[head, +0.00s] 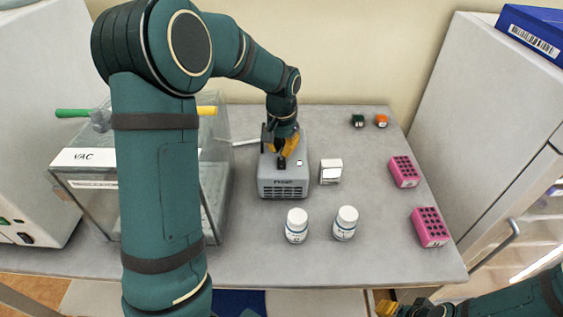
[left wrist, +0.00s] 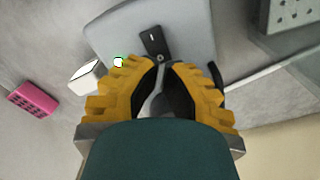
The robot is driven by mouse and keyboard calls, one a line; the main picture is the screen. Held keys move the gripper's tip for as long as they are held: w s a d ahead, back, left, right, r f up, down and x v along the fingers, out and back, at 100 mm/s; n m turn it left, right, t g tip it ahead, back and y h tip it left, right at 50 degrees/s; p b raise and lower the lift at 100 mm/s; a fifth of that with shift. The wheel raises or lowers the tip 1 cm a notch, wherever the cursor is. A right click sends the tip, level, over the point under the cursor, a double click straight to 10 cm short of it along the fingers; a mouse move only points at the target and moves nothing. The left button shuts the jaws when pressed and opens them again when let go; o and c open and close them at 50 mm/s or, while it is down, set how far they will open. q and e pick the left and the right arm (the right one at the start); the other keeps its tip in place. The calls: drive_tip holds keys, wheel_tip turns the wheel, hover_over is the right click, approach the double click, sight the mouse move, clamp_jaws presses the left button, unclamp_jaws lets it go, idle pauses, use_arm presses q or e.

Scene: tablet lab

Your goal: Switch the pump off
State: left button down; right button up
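The grey pump (head: 283,190), with a vented front and a label, stands on the bench in the head view; its top shows in the left wrist view (left wrist: 195,22). A black switch (left wrist: 152,40) with a small light mark sits on that top. My left gripper (head: 284,150) points down over the pump. Its yellow fingertips (left wrist: 163,66) are nearly together beside the switch, with nothing visible between them; contact is unclear. My right gripper (head: 402,308) is partly cut off at the bottom edge.
A clear chamber marked VAC (head: 85,185) stands left, partly behind my left arm. Right of the pump are a white box (head: 331,172), two white bottles (head: 297,226) (head: 345,223) and two pink racks (head: 404,171) (head: 430,227).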

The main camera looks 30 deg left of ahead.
sight(281, 159)
use_arm(q)
drive_tip(key=shift+f+b, duration=1.05)
drive_tip(key=shift+f, duration=0.65)
idle(0.7)
drive_tip(key=shift+r, duration=0.15)
drive_tip(key=shift+r+p, duration=2.8)
drive_tip(key=shift+r, duration=0.6)
